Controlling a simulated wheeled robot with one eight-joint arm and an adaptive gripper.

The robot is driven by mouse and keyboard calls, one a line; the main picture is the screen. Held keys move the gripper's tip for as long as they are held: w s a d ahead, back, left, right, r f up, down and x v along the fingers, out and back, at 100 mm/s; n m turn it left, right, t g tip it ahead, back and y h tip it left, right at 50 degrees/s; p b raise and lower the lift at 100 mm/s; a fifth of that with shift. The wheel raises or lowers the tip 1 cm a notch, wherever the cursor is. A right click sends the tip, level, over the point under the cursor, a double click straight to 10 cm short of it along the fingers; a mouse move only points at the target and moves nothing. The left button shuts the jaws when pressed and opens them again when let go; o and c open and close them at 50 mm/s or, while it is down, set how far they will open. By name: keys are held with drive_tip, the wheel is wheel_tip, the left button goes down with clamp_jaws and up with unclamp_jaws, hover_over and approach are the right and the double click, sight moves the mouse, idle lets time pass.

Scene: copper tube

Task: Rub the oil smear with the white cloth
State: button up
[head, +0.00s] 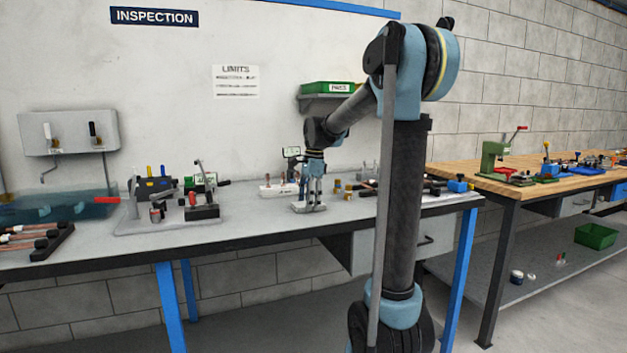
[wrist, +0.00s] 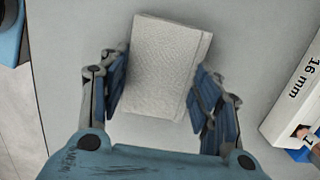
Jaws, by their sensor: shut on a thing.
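My gripper (head: 314,190) points down over the grey inspection bench top, near its front edge. In the wrist view my gripper (wrist: 160,92) is shut on the white cloth (wrist: 168,60), a folded, textured rectangular pad with blue fingers along its two long sides. The white cloth also shows in the head view as a pale patch (head: 311,208) at the fingertips, at or just above the bench top; I cannot tell whether it touches. No oil smear shows in either view; the surface under the cloth is hidden.
A white block marked 16 mm (wrist: 294,95) lies to the right in the wrist view. The grey bench (head: 260,222) carries a fixture plate (head: 165,218) to the left and small parts to the right. The bench's front edge is close to my gripper.

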drive_tip(key=shift+w+d, duration=0.25)
drive_tip(key=shift+d, duration=0.55)
drive_tip(key=shift+a+r, duration=0.15)
drive_tip(key=shift+r, duration=3.9)
